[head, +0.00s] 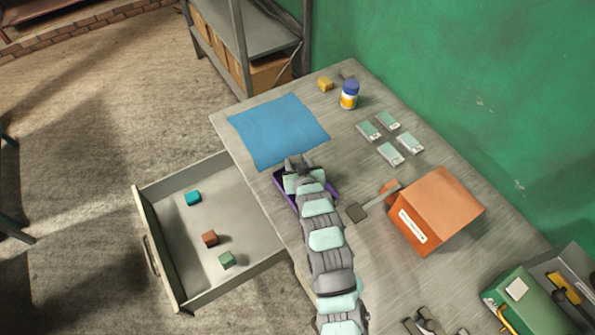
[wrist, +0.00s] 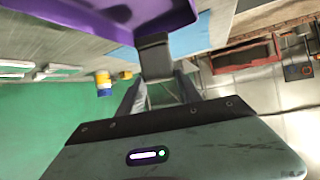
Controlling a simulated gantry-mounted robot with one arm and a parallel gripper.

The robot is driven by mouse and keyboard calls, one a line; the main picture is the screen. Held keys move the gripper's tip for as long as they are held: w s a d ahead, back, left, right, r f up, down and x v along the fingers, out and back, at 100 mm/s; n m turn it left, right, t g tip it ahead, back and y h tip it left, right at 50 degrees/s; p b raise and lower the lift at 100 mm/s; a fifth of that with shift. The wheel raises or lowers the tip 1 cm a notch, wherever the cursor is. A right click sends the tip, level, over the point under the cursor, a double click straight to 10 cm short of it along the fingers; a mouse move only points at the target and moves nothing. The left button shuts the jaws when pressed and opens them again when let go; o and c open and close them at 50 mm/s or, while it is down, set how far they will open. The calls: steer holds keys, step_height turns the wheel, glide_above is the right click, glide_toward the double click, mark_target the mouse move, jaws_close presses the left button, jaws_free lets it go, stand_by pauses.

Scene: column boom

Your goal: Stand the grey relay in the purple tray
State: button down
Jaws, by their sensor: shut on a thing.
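The purple tray (head: 283,192) lies on the table near its left edge, below the blue mat, partly hidden by my arm. Its purple side fills the top of the wrist view (wrist: 110,18). My gripper (head: 299,165) is over the tray's far end in the head view. In the wrist view my gripper (wrist: 157,82) is shut on the grey relay (wrist: 154,55), a dark grey block between the fingertips. The relay's upper end in the picture meets the tray's edge; I cannot tell whether it touches the tray. The relay cannot be made out in the head view.
A blue mat (head: 275,130) lies just beyond the tray. Several small cards (head: 390,153), a jar (head: 349,95) and a yellow block (head: 325,84) lie farther back. An open drawer (head: 175,243) holds small cubes.

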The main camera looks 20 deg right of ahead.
steer(key=shift+f, duration=2.7)
steer(key=shift+f, duration=0.1)
steer(key=c, duration=0.8)
jaws_free()
